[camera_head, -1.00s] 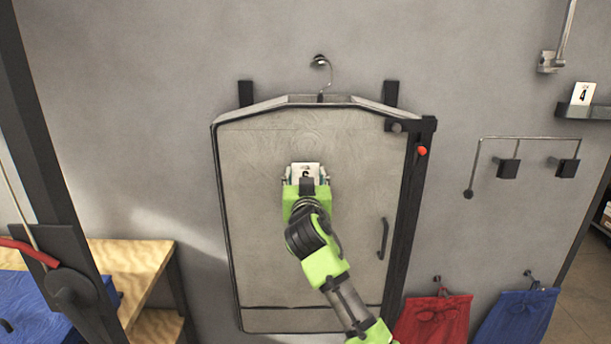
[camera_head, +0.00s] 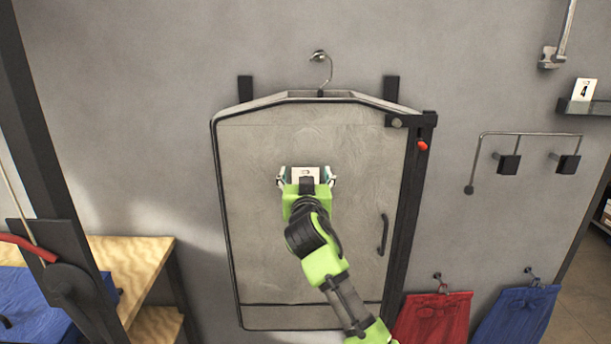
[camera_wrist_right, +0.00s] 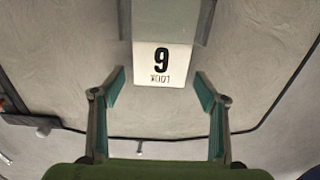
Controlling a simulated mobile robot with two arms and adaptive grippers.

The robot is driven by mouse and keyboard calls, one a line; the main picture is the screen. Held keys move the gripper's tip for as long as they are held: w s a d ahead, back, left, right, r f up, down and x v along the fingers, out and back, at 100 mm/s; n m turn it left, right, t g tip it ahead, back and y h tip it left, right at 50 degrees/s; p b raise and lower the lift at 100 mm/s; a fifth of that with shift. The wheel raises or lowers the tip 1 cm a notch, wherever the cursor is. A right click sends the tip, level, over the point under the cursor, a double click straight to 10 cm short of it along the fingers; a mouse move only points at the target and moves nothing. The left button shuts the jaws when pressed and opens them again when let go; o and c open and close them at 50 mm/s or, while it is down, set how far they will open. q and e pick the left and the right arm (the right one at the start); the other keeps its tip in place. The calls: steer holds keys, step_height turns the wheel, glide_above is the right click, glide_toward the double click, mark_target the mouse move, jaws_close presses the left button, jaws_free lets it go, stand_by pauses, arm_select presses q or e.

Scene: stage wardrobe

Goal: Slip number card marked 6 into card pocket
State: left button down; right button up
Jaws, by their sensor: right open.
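The white number card (camera_head: 305,172) stands against the front of the grey garment bag (camera_head: 262,230). In the right wrist view, which is upside down, the card (camera_wrist_right: 162,65) shows a digit that looks like a 9, so a 6 upright. Its other end goes into the grey card pocket (camera_wrist_right: 170,18), and the digit end sticks out. My right gripper (camera_head: 307,180) is open, with its fingers (camera_wrist_right: 160,85) apart on both sides of the card, not touching it. My left gripper is out of view.
The bag hangs by a hook on the wall, with a black bar and red knob (camera_head: 422,146) at its right. Another card marked 4 (camera_head: 585,90) stands on a dark ledge (camera_head: 590,108). Red (camera_head: 432,318) and blue (camera_head: 517,315) garments hang low right. A wooden bench (camera_head: 130,262) is left.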

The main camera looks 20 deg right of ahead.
steer(key=v, duration=1.1)
steer(key=s+a+f+n+g+y, duration=0.1)
steer(key=s+f+n+g+y, duration=0.15)
steer(key=f, duration=1.85)
steer(key=s+a+f+n+g+y, duration=0.1)
steer(key=s+a+f+n+g, duration=0.2)
steer(key=f, duration=1.9)
steer(key=s+d+f+g+y, duration=0.1)
steer(key=s+f+g, duration=0.2)
steer(key=s+f, duration=0.55)
steer(key=s+d+f+g, duration=0.1)
steer(key=s+f+g, duration=0.1)
steer(key=s+f, duration=0.65)
steer(key=s+d+f+g, duration=0.2)
steer(key=s+f, duration=0.4)
steer(key=s, duration=0.6)
steer(key=s+d+f+g, duration=0.2)
steer(key=s+f, duration=0.5)
steer(key=s, duration=0.5)
steer(key=s+d+f+g, duration=0.1)
steer(key=s+f+g, duration=0.1)
steer(key=s+f, duration=0.5)
steer(key=s, duration=0.5)
steer(key=shift+s+d, duration=0.4)
steer(key=shift+y, duration=0.25)
